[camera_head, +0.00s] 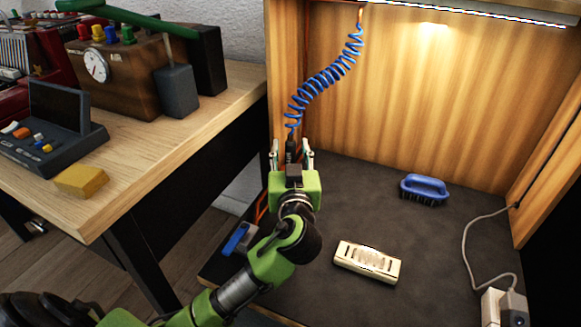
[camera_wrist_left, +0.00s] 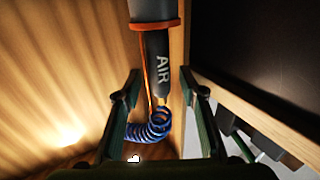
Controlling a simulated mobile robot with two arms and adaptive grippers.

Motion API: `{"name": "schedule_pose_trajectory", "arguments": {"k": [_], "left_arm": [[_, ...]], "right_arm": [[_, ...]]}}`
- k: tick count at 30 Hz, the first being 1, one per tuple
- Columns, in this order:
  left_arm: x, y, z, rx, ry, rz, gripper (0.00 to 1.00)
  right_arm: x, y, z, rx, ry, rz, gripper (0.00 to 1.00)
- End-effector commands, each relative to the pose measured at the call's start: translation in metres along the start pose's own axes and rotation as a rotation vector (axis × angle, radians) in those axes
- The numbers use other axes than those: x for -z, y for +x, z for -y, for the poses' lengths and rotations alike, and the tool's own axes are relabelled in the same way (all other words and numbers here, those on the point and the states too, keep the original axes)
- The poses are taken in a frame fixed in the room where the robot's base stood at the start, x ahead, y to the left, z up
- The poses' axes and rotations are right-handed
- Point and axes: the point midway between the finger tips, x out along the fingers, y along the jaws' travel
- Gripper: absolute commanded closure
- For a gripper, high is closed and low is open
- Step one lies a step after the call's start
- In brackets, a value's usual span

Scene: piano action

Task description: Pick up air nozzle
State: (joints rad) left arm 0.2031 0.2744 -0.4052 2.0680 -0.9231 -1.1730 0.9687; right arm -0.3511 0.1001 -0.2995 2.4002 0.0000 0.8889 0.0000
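The air nozzle (camera_head: 290,149) is a dark handle hanging from a blue coiled hose (camera_head: 327,78) at the left side of the wooden booth. In the left wrist view the nozzle (camera_wrist_left: 158,65) carries the word AIR and has an orange band and a grey end at the top of the picture. My left gripper (camera_head: 292,157) is open, with a finger on each side of the nozzle. In the wrist view the gripper (camera_wrist_left: 160,80) shows gaps between both fingers and the nozzle. My right gripper is not in view.
A blue brush (camera_head: 424,188) and a cream slotted block (camera_head: 367,261) lie on the dark booth floor (camera_head: 440,275). A wooden table (camera_head: 165,150) with devices and a yellow sponge (camera_head: 81,181) stands left. A blue and grey item (camera_head: 236,240) lies near my left arm. The booth's side wall is close.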

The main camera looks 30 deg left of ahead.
Motion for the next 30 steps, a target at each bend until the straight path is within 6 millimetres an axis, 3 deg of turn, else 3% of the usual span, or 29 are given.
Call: {"name": "schedule_pose_trajectory", "arguments": {"k": [3,10,14,15,30], "left_arm": [[0.0000,0.0091,0.0003,0.000,0.000,-0.001,0.62],[0.0001,0.0097,0.0001,0.000,-0.001,0.000,0.62],[0.0001,0.0096,0.0001,0.000,-0.001,0.000,0.96],[0.0001,0.0095,0.0001,0.000,-0.001,0.000,1.00],[0.0085,0.0094,-0.0001,-0.001,-0.002,-0.001,1.00]], "right_arm": [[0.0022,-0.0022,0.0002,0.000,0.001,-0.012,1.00],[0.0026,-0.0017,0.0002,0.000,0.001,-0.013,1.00],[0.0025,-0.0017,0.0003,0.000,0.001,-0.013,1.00],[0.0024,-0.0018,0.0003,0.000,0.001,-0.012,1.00],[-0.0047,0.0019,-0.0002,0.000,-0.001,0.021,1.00]]}}
